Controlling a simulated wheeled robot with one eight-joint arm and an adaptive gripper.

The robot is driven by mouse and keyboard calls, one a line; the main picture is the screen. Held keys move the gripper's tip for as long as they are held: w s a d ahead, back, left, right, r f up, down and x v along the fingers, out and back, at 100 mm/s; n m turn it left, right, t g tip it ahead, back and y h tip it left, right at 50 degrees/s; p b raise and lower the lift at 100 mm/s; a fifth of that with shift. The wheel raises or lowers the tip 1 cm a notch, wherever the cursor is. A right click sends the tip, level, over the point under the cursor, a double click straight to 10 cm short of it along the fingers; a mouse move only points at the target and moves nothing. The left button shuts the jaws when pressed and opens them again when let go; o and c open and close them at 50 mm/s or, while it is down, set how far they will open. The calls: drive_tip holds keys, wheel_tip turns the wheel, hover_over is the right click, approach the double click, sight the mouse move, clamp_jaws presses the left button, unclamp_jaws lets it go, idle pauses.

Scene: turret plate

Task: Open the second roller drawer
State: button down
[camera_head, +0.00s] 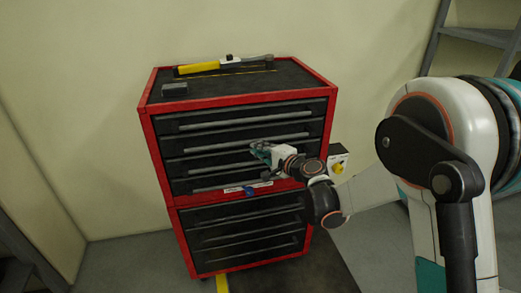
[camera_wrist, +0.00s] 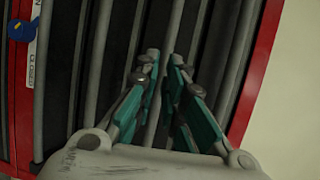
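A red tool cabinet (camera_head: 148,135) with dark drawers and long grey bar handles stands against the wall. The second handle from the top (camera_head: 210,147) runs across the upper section, and all drawers look closed. My gripper (camera_head: 259,148) is at the right part of this handle. In the wrist view, turned sideways, my gripper (camera_wrist: 163,62) has its two teal-and-grey fingers apart, one on each side of a handle bar (camera_wrist: 177,20), seemingly the second one. I cannot tell whether the fingers touch the bar.
A yellow-handled tool (camera_head: 200,68) and a small dark block (camera_head: 174,89) lie on the cabinet top.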

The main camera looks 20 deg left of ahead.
drive_tip(key=c, duration=1.6)
unclamp_jaws()
drive_tip(key=s+v, duration=0.1)
drive_tip(key=v, duration=1.5)
drive_tip(key=shift+a+f, duration=0.25)
